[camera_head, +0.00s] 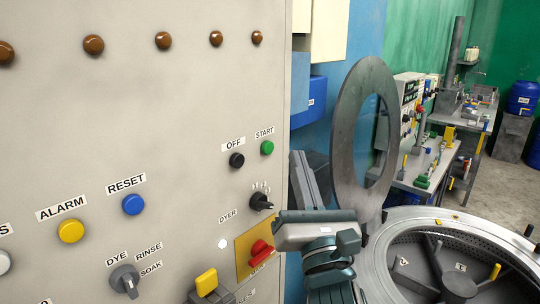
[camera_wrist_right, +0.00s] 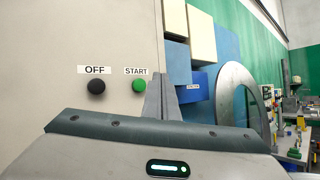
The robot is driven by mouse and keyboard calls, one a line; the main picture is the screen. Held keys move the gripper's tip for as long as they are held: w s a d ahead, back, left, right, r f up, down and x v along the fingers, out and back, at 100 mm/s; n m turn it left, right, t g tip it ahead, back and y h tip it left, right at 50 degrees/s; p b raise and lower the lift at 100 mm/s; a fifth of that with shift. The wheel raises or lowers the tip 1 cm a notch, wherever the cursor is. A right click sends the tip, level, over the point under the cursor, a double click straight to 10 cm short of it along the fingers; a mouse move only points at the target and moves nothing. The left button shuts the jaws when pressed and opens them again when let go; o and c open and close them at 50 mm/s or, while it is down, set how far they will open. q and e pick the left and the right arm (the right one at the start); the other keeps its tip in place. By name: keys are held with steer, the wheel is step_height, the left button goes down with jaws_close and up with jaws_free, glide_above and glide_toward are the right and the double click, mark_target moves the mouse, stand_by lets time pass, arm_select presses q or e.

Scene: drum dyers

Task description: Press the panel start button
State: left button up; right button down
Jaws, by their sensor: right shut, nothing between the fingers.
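The green start button (camera_head: 267,148) is on the grey panel (camera_head: 150,100) near its right edge, under a START label. It also shows in the right wrist view (camera_wrist_right: 139,84), just left of my fingers. My right gripper (camera_head: 298,158) is shut and empty, its fingers pointing up and forward. In the head view its tips are right of and slightly below the start button, beside the panel's edge. In the right wrist view the shut fingers (camera_wrist_right: 161,82) show no contact with the button. My left gripper is not in view.
The black OFF button (camera_head: 237,160) is just left of the start button. Below are a black rotary knob (camera_head: 261,202) and a red switch (camera_head: 260,250) on a yellow plate, close to my right gripper. A round drum opening (camera_head: 385,255) and its raised lid (camera_head: 350,130) stand at right.

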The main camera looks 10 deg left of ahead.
mark_target(268, 148)
steer(key=shift+w+a, duration=0.5)
steer(key=shift+a, duration=0.15)
steer(key=shift+w+a, duration=0.45)
steer(key=shift+a, duration=0.2)
steer(key=shift+w+a+r+p, duration=0.1)
steer(key=shift+w+a+p, duration=0.05)
steer(key=shift+a+p, duration=0.15)
stand_by(1.1)
steer(key=shift+w+a, duration=0.35)
steer(key=shift+a, duration=0.1)
stand_by(1.1)
steer(key=shift+d+p, duration=0.1)
steer(key=shift+p, duration=0.2)
steer(key=shift+s+d+p, duration=0.5)
steer(key=shift+d, duration=0.1)
stand_by(0.4)
